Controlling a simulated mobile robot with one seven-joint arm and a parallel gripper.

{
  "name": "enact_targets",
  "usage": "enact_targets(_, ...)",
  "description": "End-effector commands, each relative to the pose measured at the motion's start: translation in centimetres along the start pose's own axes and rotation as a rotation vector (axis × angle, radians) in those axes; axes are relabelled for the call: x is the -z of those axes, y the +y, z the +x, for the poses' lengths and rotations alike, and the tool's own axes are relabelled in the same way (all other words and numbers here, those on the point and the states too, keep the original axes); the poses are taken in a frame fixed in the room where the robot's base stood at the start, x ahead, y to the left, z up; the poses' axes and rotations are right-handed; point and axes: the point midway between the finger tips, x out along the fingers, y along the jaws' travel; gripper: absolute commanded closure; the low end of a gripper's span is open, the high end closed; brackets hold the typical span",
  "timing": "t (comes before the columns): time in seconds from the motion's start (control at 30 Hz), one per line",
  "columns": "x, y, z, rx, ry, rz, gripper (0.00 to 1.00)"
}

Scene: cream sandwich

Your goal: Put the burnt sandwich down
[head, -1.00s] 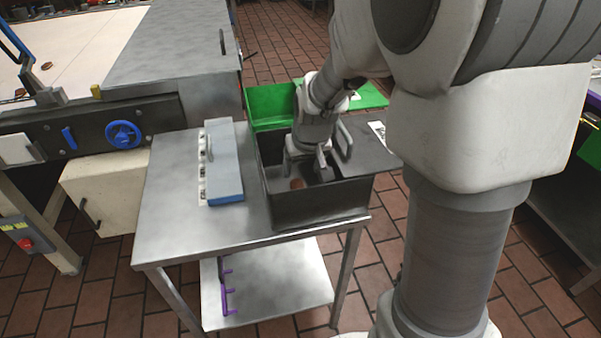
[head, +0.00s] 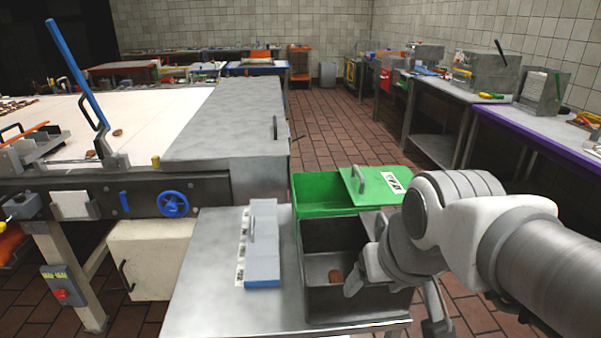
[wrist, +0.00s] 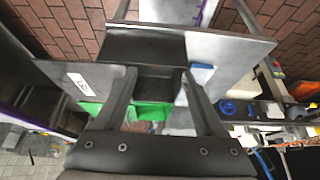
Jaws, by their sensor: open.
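A small brown sandwich (head: 336,276) lies on the floor of the dark grey bin (head: 350,304). The bin stands on the steel table, and its far right part is hidden behind my arm. My gripper (head: 396,304) is at the right side of the bin, above and apart from the sandwich. Its two fingers are spread with nothing between them. In the wrist view my gripper (wrist: 158,80) is also open and empty. I cannot make out the sandwich there.
A green bin (head: 320,190) with a handled lid (head: 378,183) stands behind the grey one. A blue-and-grey handled box (head: 263,245) lies to the left on the steel table (head: 215,280). A conveyor with a blue handwheel (head: 173,204) is farther left. Tiled floor is clear beyond.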

Motion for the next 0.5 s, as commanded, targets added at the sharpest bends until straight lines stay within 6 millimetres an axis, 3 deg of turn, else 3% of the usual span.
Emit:
enact_targets(0.2, -2.9, 0.0, -1.9, -0.016, 0.017, -0.002, 0.28)
enact_targets(0.5, -3.3, 0.0, -2.1, -0.019, 0.017, -0.001, 0.28)
